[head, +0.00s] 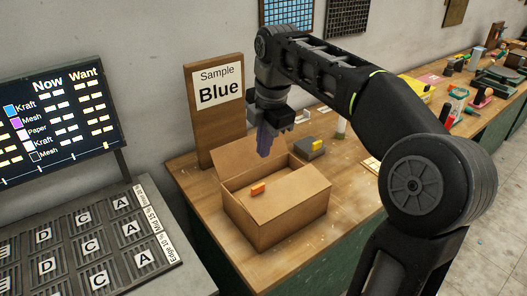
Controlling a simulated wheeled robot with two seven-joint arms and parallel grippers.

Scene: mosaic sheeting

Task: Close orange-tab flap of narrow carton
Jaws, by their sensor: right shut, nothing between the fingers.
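The cardboard carton (284,228) stands on the wooden bench. Its flap with the orange tab (258,189) lies roughly level over the opening; whether it is fully down I cannot tell. A dark gap shows at the carton's back left, beside the flap. Another cardboard panel (248,161) stands up along the back. My right gripper (265,151) is shut and empty, pointing down just above and behind the carton's back panel. Whether its tips touch the panel I cannot tell. My left gripper is out of view.
A wooden board with a "Sample Blue" sign (217,87) stands behind the carton. A slotted lettered panel (85,245) and a screen (58,120) are at left. Tools (470,100) clutter the far right.

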